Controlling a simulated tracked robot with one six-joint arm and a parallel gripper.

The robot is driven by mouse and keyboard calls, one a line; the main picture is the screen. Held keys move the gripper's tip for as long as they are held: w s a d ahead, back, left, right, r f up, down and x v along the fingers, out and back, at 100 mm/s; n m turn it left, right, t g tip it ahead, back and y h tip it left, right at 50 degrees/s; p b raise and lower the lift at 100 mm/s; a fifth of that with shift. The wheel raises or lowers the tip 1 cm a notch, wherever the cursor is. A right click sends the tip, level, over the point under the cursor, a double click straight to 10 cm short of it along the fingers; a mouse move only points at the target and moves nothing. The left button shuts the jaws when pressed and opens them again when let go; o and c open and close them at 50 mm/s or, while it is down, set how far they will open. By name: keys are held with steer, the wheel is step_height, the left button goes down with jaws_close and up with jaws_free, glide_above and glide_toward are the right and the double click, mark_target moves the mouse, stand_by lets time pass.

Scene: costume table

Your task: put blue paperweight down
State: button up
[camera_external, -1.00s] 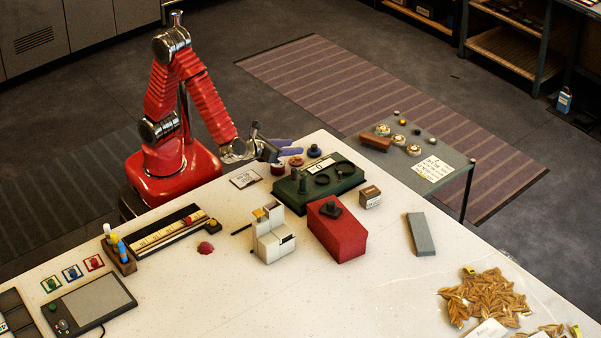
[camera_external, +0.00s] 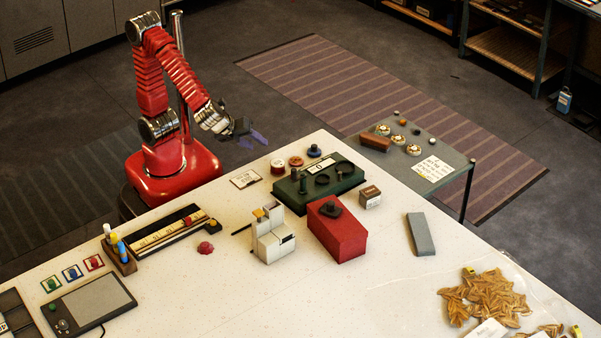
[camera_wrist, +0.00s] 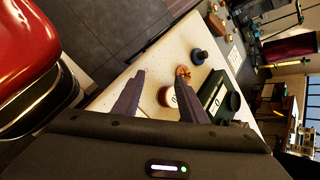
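The blue paperweight (camera_external: 314,151) stands upright on the white table near its far edge, at the right end of a short row of round pieces. It also shows in the wrist view (camera_wrist: 199,56), right of and beyond my fingertips. My gripper (camera_external: 254,139) is off the table's far-left edge, apart from the paperweight. In the wrist view its two purple fingers (camera_wrist: 159,76) are spread, with nothing held between them.
A red-sided round piece (camera_external: 278,168) and a coppery one (camera_external: 296,161) stand left of the paperweight. A dark green stand (camera_external: 318,186) is just in front. A white card (camera_external: 245,179) lies at left. A grey side table (camera_external: 447,155) holds small items.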

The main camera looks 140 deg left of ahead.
steer(key=s+d+r+n+t+h, duration=0.2)
steer(key=d+n+h, duration=0.2)
steer(key=d, duration=0.6)
steer(key=s+d+r+n+t+h, duration=0.2)
steer(key=d+r+n+t+h, duration=0.1)
steer(key=d, duration=0.7)
steer(key=shift+d+r+n+t+h, duration=0.35)
steer(key=shift+n+h, duration=0.35)
steer(key=shift+n, duration=0.4)
